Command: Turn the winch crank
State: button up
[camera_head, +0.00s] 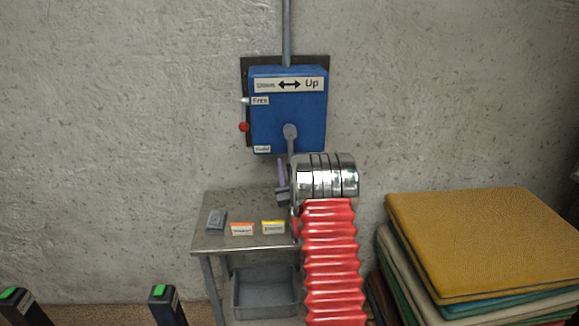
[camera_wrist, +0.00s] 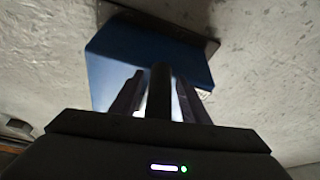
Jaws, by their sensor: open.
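The winch is a blue box (camera_head: 288,110) on a dark plate on the wall, with a label bearing a two-way arrow and "Up". Its grey crank arm (camera_head: 291,143) hangs down from the hub at the lower front. The crank's lower end is hidden behind my arm in the head view. My gripper (camera_wrist: 162,80) is open in front of the blue box in the wrist view. A dark upright bar, seemingly the crank handle (camera_wrist: 159,92), stands between its two fingers. I cannot tell whether either finger touches it. In the head view my gripper (camera_head: 282,178) is mostly hidden.
A red-knobbed lever (camera_head: 243,127) sticks out at the winch's left, by a "Free" label. A metal table (camera_head: 225,242) below holds small boxes, with a grey bin (camera_head: 265,293) under it. The wall beside the winch is clear.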

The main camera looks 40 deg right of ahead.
jog(key=shift+c, duration=0.7)
grip_shut()
jog(key=shift+w+a, duration=0.2)
jog(key=shift+a, duration=0.1)
